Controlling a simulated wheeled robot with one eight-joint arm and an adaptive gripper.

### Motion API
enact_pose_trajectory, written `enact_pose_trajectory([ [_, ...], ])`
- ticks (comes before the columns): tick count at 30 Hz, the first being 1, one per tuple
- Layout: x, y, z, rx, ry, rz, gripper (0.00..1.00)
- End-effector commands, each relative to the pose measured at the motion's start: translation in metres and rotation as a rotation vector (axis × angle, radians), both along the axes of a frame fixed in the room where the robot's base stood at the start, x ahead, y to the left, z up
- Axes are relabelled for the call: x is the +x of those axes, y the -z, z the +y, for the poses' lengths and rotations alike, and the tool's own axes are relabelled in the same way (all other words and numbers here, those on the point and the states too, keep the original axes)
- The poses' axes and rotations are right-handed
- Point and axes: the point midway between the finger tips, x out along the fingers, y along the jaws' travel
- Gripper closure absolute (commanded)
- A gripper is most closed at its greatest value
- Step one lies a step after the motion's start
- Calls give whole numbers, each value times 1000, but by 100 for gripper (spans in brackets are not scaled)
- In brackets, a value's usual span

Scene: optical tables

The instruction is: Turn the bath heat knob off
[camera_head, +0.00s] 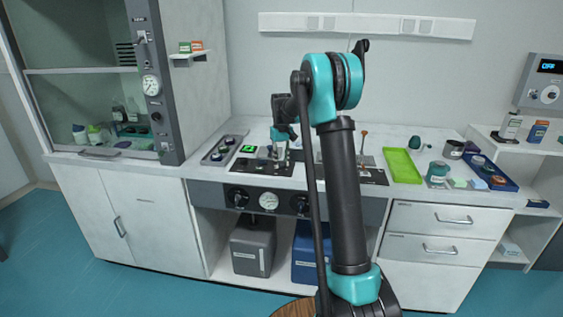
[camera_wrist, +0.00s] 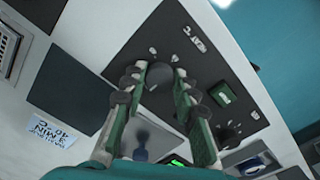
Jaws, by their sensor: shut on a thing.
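The bath heat knob (camera_wrist: 160,74) is a dark round knob on a black control panel (camera_wrist: 215,62), beside a white label that seems to read HEAT. In the wrist view my gripper (camera_wrist: 161,82) has its fingertips on either side of the knob, shut on it. The knob's pointer is too small and covered to read. In the head view my gripper (camera_head: 279,151) reaches down to the black panel (camera_head: 242,166) on the bench; the knob is hidden there.
A green rocker-like block (camera_wrist: 222,93) sits on the panel near the right finger. Knobs and a gauge (camera_head: 268,201) line the bench front. A green tray (camera_head: 401,166) and a blue tray (camera_head: 508,183) lie to the right. A fume hood (camera_head: 160,75) rises left.

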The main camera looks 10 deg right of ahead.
Motion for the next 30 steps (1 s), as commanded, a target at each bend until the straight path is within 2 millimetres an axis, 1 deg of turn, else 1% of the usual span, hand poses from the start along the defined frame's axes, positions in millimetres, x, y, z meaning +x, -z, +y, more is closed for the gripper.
enact_pose_trajectory([
  [6, 0, 0, 0, 0, -36, -1, 100],
  [18, 0, 0, 0, 0, -40, -1, 100],
  [19, 0, 0, 0, 0, -40, -1, 68],
  [21, 0, 0, 0, 0, -40, -1, 59],
  [23, 0, 0, 0, 0, -39, 0, 52],
  [24, 0, 0, 0, 0, -39, 0, 50],
  [30, 0, 0, 0, 0, -39, 0, 50],
])
